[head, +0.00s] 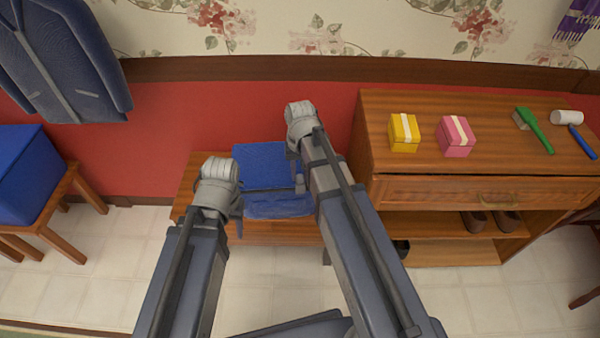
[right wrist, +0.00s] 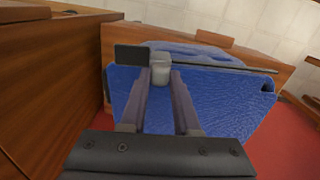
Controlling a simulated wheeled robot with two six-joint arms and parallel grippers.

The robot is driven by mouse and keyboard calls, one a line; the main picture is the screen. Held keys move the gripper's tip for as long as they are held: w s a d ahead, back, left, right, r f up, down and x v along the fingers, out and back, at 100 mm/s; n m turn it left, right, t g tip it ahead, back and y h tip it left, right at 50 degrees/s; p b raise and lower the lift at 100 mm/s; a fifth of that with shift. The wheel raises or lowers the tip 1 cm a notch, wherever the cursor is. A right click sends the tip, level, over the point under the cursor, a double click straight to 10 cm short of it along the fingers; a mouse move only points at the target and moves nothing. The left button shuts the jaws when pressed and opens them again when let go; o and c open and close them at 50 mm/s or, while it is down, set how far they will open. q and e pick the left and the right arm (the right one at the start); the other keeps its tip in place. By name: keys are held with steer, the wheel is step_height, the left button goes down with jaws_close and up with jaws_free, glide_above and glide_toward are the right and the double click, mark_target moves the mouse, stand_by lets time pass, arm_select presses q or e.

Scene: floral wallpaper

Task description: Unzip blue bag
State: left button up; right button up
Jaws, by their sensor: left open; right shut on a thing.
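The blue bag (head: 262,165) sits on a low wooden bench in the middle of the head view, partly hidden by my right arm. It also fills the middle of the right wrist view (right wrist: 225,100), where a thin dark strip runs along its edge. My right gripper (right wrist: 160,78) is shut on a small light grey piece at that strip, which looks like the zipper pull (right wrist: 160,66). In the head view my right gripper (head: 298,182) is at the bag's right side. My left gripper (head: 238,222) is open and empty, near the bag's lower left corner.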

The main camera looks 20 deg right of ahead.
jaws_close()
steer(key=shift+a, duration=0.1)
arm_select(q)
steer(key=shift+w+a, duration=0.2)
steer(key=shift+a, duration=0.8)
arm_select(e)
steer(key=w+a, duration=0.1)
steer(key=a, duration=0.5)
steer(key=w+a, duration=0.1)
steer(key=a, duration=0.6)
steer(key=w+a, duration=0.1)
steer(key=a, duration=0.5)
steer(key=shift+w+a, duration=0.3)
steer(key=shift+a, duration=0.05)
steer(key=o, duration=0.6)
jaws_free()
steer(key=shift+c, duration=0.2)
steer(key=shift+o, duration=0.6)
arm_select(q)
steer(key=shift+r, duration=0.15)
arm_select(e)
steer(key=shift+r, duration=0.15)
